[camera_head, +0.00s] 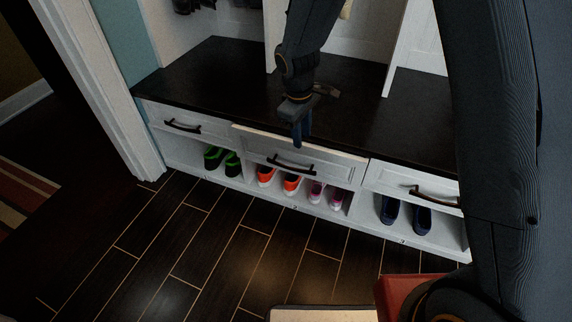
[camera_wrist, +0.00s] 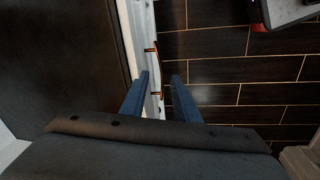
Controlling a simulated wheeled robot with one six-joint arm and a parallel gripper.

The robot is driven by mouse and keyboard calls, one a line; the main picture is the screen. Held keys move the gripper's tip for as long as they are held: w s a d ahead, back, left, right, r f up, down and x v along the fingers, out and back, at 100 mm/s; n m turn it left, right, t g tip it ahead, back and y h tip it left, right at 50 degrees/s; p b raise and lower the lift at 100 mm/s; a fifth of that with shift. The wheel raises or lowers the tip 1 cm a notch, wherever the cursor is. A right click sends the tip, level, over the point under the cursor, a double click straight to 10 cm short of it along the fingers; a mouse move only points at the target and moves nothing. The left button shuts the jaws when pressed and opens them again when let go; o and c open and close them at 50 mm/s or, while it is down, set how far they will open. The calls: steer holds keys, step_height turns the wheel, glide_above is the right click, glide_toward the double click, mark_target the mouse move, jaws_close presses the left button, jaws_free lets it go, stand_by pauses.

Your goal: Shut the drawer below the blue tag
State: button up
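The middle drawer (camera_head: 300,158) of the white bench stands out a little past its neighbours, with its top edge showing. It has a dark bar handle (camera_head: 291,164). My gripper (camera_head: 301,140) points down at the drawer's top edge. In the wrist view my gripper (camera_wrist: 159,76) is open, its two blue fingers apart. The white drawer front and the handle (camera_wrist: 155,72) show between and beyond the fingers; I cannot tell whether they touch. I make out no blue tag in either view.
The left drawer (camera_head: 190,122) and right drawer (camera_head: 408,186) look flush. Several pairs of shoes, such as orange ones (camera_head: 290,183), sit in cubbies below. The dark bench top (camera_head: 215,75) lies above. A red object (camera_head: 400,292) is at the lower right.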

mark_target(286, 161)
steer(key=w+a+f+n+b, duration=0.1)
steer(key=w+a+f, duration=0.1)
steer(key=f, duration=0.6)
steer(key=w+a+f+n+b, duration=0.1)
steer(key=w+a+f+n, duration=0.1)
steer(key=f, duration=0.7)
steer(key=shift+w+a+b, duration=0.35)
steer(key=shift+w, duration=0.2)
steer(key=shift+f, duration=0.1)
jaws_close()
